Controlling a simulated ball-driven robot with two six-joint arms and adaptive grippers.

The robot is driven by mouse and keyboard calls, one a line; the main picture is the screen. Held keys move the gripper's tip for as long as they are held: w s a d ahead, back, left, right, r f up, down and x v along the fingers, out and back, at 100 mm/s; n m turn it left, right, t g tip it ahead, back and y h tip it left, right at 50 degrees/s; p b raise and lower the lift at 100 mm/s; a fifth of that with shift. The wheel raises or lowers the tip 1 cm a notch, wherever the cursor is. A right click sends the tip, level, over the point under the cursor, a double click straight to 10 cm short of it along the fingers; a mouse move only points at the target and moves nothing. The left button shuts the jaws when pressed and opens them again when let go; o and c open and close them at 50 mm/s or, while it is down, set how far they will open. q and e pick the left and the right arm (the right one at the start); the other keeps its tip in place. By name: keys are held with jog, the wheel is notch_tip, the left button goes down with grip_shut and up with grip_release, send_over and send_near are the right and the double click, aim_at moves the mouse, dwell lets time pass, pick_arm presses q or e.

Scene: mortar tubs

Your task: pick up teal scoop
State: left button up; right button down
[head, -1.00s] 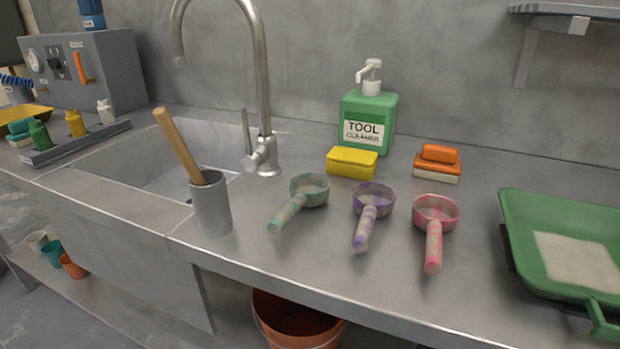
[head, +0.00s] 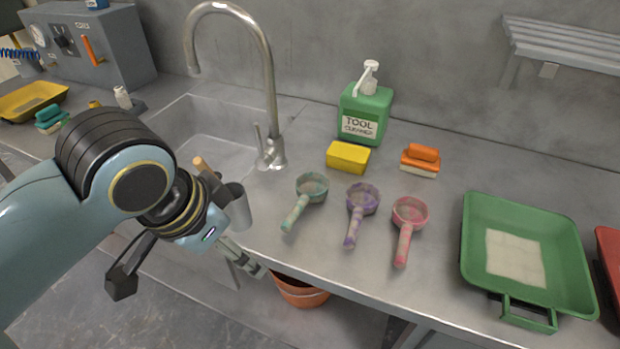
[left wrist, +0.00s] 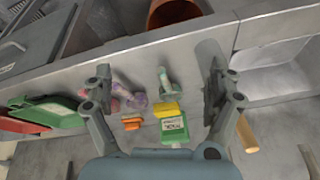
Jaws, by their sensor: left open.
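The teal scoop (head: 312,187) lies on the steel counter in the head view, leftmost of three scoops, its handle pointing toward the front edge and slightly left. In the left wrist view the teal scoop (left wrist: 163,78) shows between the fingers but some way beyond them. My left gripper (head: 183,270) is open and empty, in front of the counter's edge, left of and nearer than the scoop. Its spread fingers also show in the left wrist view (left wrist: 160,82). My right gripper is not in view.
The purple scoop (head: 362,200) and pink scoop (head: 409,214) lie to the right. A grey cup (head: 238,208) with a wooden handle stands left, partly hidden by my arm. A yellow sponge (head: 348,157), green bottle (head: 364,112) and faucet (head: 271,110) stand behind. A green tray (head: 480,215) sits right.

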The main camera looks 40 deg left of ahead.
aim_at(315, 181)
pick_arm(q)
jog(key=w+a+f+t, duration=0.1)
jog(key=w+f, duration=0.1)
jog(key=w, duration=0.5)
jog(key=w+a+f+t, duration=0.1)
jog(key=w+f+t, duration=0.1)
jog(key=w, duration=0.5)
jog(key=w+a+f+t+h, duration=0.1)
jog(key=w+f+t, duration=0.1)
jog(key=w, duration=0.5)
jog(key=shift+w+a+n, duration=0.25)
jog(key=shift+n, duration=0.05)
jog(key=x, duration=0.5)
jog(key=shift+w+f, duration=0.1)
jog(key=shift+f, duration=0.25)
jog(key=c, duration=1.3)
jog(key=shift+r, duration=0.1)
